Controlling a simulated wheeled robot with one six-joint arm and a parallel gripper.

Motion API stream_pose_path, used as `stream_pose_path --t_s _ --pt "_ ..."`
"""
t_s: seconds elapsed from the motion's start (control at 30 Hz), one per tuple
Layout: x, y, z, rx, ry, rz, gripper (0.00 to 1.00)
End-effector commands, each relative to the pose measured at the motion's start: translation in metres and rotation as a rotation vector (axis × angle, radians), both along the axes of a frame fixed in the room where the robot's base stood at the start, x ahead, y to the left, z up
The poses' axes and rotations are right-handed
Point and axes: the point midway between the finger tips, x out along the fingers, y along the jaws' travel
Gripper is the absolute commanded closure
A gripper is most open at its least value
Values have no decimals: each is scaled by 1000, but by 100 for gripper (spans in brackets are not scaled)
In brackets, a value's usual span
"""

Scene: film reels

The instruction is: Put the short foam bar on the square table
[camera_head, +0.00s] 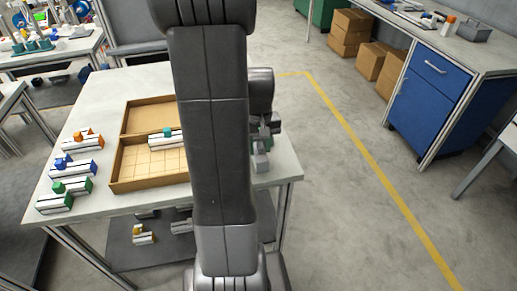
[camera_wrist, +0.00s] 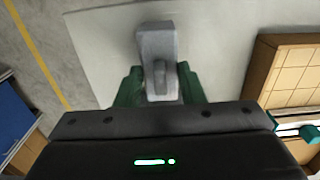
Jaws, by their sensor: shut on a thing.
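My gripper (camera_wrist: 160,88) shows green fingers in the wrist view, one on each side of a grey blocky piece (camera_wrist: 156,42). It is shut on this piece, which has a raised narrow part on its near side. In the head view my gripper (camera_head: 268,128) is over the right end of the pale table (camera_head: 283,172), with the grey piece (camera_head: 260,160) below it. I cannot tell whether the piece touches the table top. I cannot tell for sure that it is the short foam bar. My arm hides the middle of this table.
A divided cardboard tray (camera_head: 125,184) lies on the table, left of my arm. Several pale pieces with coloured parts (camera_head: 76,166) lie left of it. A blue cabinet (camera_head: 428,106) stands right, with brown boxes (camera_head: 370,62) behind. The floor between is clear.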

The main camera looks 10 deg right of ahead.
Motion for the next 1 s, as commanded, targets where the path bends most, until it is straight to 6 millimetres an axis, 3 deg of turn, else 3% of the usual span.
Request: stream_pose_path --t_s 0.1,0.5,0.53,0.6,1.0 --pt "0 0 -14 0 2 0 86" --pt "0 0 -20 0 -1 0 86" --pt "0 0 -18 0 -1 0 59" --pt "0 0 -18 0 -1 0 45" --pt "1 0 -11 0 -2 0 43"
